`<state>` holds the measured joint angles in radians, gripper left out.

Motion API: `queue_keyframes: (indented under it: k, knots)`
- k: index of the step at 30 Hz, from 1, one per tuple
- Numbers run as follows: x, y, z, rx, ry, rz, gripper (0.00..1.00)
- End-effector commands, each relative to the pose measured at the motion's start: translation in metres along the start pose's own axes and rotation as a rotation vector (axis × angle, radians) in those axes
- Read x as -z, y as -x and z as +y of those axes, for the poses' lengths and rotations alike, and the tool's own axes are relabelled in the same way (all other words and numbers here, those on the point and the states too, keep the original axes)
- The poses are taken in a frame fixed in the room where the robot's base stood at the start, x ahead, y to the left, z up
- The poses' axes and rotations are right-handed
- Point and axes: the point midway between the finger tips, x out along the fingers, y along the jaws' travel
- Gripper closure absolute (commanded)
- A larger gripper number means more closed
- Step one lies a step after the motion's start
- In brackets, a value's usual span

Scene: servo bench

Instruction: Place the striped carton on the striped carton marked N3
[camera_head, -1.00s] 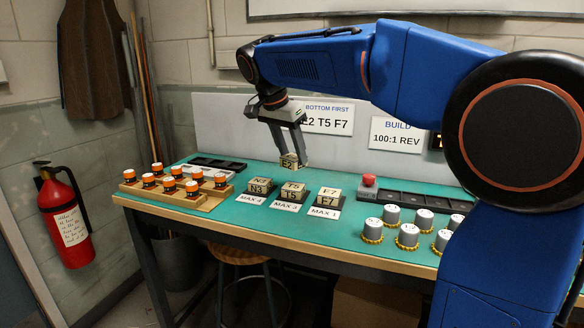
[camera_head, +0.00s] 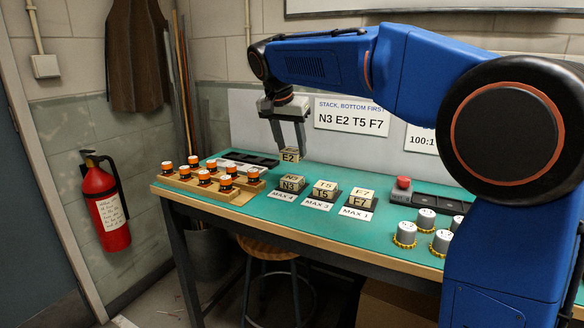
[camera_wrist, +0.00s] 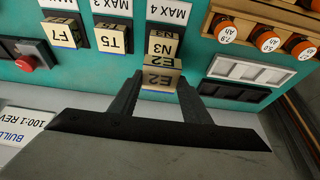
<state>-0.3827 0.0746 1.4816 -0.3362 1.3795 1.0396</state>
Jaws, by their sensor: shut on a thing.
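My gripper (camera_head: 289,147) is shut on the carton marked E2 (camera_head: 289,156), with a finger on either side. In the wrist view the E2 carton (camera_wrist: 160,78) sits between the fingertips. The carton marked N3 (camera_head: 291,184) stands on its dark pad behind a MAX 4 label. The held carton is above and slightly behind N3 in the head view, with a gap of green mat visible between them. N3 also shows in the wrist view (camera_wrist: 161,42), just beyond the held carton.
Cartons T5 (camera_head: 324,190) and F7 (camera_head: 361,197) stand to the right of N3. A rack of orange-capped jars (camera_head: 210,182) is at left, a dark tray (camera_head: 250,159) behind it. A red button (camera_head: 403,183) and grey knobs (camera_head: 426,219) are at right. A sign (camera_head: 351,118) reads N3 E2 T5 F7.

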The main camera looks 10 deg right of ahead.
Motion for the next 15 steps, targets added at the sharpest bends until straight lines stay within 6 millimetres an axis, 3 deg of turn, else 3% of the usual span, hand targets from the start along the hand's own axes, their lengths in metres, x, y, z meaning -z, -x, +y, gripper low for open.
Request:
queue_keyframes:
  k: [15]
  knots:
    - [-0.02,-0.048,0.001,-0.002,-0.001,0.0,0.8]
